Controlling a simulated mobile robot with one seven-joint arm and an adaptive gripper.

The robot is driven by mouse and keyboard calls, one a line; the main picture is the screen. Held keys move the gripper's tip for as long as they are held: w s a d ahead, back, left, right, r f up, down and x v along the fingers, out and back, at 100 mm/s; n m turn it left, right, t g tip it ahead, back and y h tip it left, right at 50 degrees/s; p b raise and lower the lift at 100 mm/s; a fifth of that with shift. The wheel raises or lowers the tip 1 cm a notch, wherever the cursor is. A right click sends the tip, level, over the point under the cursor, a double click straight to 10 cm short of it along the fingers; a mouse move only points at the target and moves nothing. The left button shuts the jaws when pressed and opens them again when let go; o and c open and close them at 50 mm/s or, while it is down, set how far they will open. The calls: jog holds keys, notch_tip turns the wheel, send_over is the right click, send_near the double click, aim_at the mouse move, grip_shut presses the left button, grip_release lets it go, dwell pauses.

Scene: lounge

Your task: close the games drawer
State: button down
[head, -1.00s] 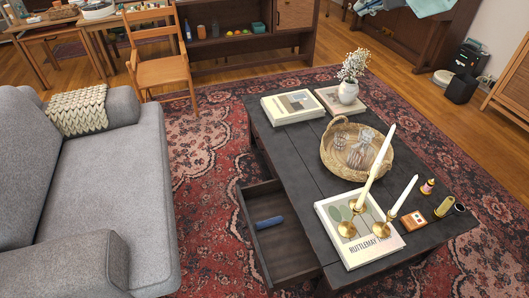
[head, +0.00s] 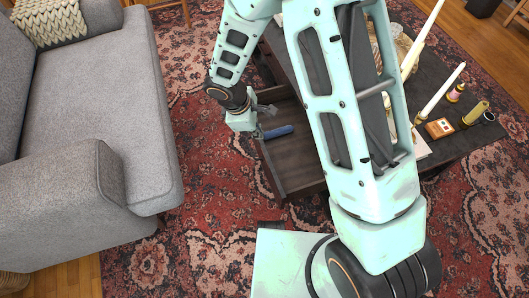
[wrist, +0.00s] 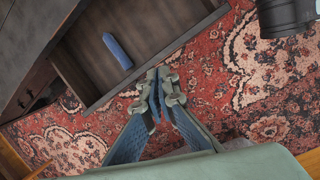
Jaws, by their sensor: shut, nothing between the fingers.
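The games drawer (head: 300,178) is a dark wooden drawer pulled out of the low dark table (head: 460,146) toward the sofa side. A blue object (head: 279,131) lies inside it. The wrist view shows the open drawer (wrist: 157,28) and the blue object (wrist: 117,50) from above. My gripper (head: 266,120) appears at the outer end of the drawer in the head view. In the wrist view my gripper (wrist: 159,82) is shut and empty, just outside the drawer's front edge, over the rug. I cannot tell whether it touches the front. My arm hides much of the table.
A grey sofa (head: 95,120) stands left of the drawer, with patterned rug (head: 205,205) showing between them. White candles (head: 442,90), a small orange box (head: 439,128) and other small items stand on the table's right part.

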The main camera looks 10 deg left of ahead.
jog(key=s+a+f+n+g+b, duration=0.1)
jog(key=s+a+f+n+b, duration=0.15)
jog(key=s+f+n, duration=0.4)
jog(key=w+d+f+m+b, duration=0.1)
jog(key=d+f, duration=0.1)
jog(key=f, duration=0.4)
jog(key=w+d+f+m+b, duration=0.1)
jog(key=d+f+b, duration=0.1)
jog(key=f, duration=0.4)
jog(key=shift+d, duration=0.8)
jog(key=w+d, duration=0.4)
jog(key=d, duration=0.5)
jog(key=w+d, duration=0.4)
jog(key=d, duration=0.5)
jog(key=shift+w, duration=0.15)
